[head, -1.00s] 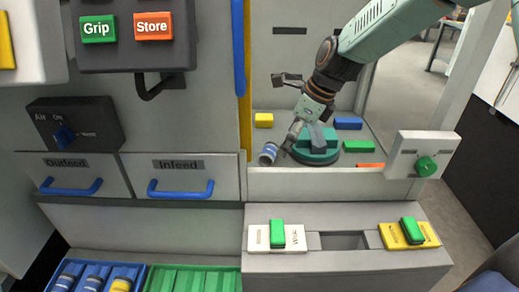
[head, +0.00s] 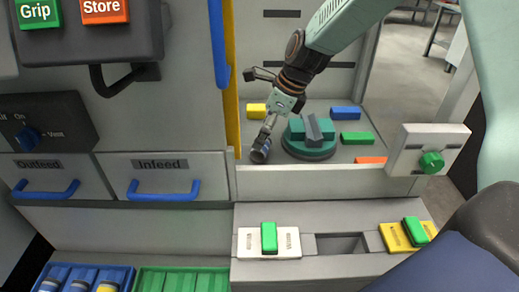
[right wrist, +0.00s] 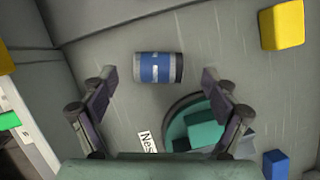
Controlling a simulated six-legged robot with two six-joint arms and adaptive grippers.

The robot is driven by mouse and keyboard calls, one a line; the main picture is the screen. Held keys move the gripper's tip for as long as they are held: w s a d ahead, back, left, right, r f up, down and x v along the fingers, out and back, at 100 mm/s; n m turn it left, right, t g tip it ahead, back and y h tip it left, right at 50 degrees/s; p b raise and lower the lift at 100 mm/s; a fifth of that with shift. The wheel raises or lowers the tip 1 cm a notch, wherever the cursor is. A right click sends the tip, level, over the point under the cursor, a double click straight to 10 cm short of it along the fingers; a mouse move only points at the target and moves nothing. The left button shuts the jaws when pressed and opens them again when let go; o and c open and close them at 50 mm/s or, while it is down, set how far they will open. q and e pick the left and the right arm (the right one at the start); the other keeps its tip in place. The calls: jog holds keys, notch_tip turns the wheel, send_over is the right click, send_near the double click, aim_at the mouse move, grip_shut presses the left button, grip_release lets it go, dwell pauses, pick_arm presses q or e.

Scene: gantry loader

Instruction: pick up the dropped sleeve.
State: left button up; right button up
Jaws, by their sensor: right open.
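The dropped sleeve (right wrist: 158,68), a short blue cylinder with grey and dark ends, lies on its side on the grey floor of the bay in the right wrist view. In the head view the sleeve (head: 260,152) lies left of the round teal fixture, partly covered by my gripper. My right gripper (right wrist: 158,80) is open, with one finger to each side of the sleeve and a little short of it. In the head view my right gripper (head: 268,133) reaches down into the bay at the sleeve. My left gripper is not in view.
The round teal fixture (head: 310,152) stands close beside my right gripper. Yellow (head: 256,111), blue (head: 346,112), green (head: 357,138) and orange (head: 370,160) blocks lie around it. The bay has a front lip (head: 310,183) and a yellow-edged left side.

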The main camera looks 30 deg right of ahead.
jog(key=x, duration=0.2)
jog(key=b+x, duration=0.1)
jog(key=shift+s+d+f, duration=0.1)
jog(key=shift+s+f, duration=0.1)
jog(key=shift+s, duration=0.05)
jog(key=shift+d+f+b, duration=0.1)
jog(key=shift+f+b, duration=0.25)
jog(key=shift+f, duration=0.2)
jog(key=shift+w+a, duration=0.15)
jog(key=shift+a, duration=0.1)
jog(key=shift+c, duration=0.7)
jog(key=shift+d, duration=0.2)
jog(key=c, duration=0.4)
jog(key=shift+a, duration=0.2)
jog(key=c, duration=0.5)
jog(key=shift+d, duration=0.15)
jog(key=c, duration=0.4)
jog(key=shift+r, duration=0.1)
